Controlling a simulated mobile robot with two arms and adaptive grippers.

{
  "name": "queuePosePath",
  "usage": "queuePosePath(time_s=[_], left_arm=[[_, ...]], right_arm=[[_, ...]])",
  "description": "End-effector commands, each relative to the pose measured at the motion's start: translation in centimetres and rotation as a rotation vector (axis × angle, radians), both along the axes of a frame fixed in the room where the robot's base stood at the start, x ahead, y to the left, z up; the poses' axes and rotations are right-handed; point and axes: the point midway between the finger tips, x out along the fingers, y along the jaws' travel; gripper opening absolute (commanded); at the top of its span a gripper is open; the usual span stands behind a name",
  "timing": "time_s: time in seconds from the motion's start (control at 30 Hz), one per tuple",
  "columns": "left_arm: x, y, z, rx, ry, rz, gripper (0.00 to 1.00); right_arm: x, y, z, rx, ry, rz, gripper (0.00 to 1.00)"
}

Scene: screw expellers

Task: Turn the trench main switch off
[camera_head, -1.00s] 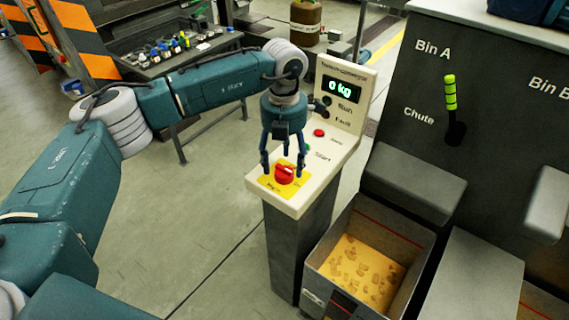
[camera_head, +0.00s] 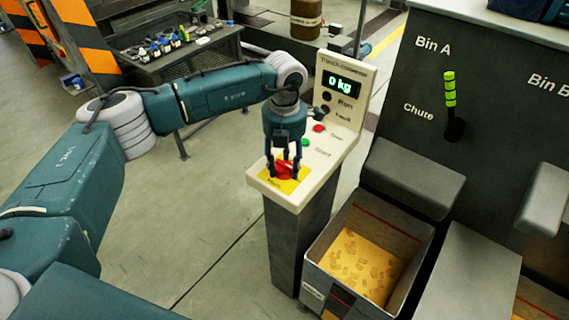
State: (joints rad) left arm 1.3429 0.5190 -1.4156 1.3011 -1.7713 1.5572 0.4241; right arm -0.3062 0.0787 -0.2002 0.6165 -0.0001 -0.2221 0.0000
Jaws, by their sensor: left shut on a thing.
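The trench main switch is a red rotary knob (camera_head: 284,172) on a yellow plate (camera_head: 290,187) at the near end of the cream control panel (camera_head: 318,160). My left gripper (camera_head: 284,173) points down over it and is shut on the knob, with fingers on both sides. The fingers and the gripper body hide part of the knob and of the plate's lettering, so its exact angle is hard to tell. My right gripper is not in view.
The panel's upright part has a display (camera_head: 342,84) reading "0 kg". A red button (camera_head: 319,128) and a green button (camera_head: 305,143) sit behind the knob. A bin (camera_head: 375,215) with yellow-brown pieces stands to the right. A green-handled lever (camera_head: 450,95) is on the dark machine.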

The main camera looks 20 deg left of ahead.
Motion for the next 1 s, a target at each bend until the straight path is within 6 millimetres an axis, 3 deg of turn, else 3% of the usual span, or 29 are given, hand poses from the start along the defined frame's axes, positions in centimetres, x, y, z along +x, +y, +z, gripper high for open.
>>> queuePosePath(time_s=[0.37, 1.0], left_arm=[[0.1, 0.0, -0.1, 0.0, -0.002, 0.157, 0.15], [0.2, 0.1, 0.0, -0.001, -0.005, 0.751, 0.15]], right_arm=[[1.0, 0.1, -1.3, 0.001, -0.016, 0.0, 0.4], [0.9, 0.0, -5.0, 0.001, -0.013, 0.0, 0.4]])
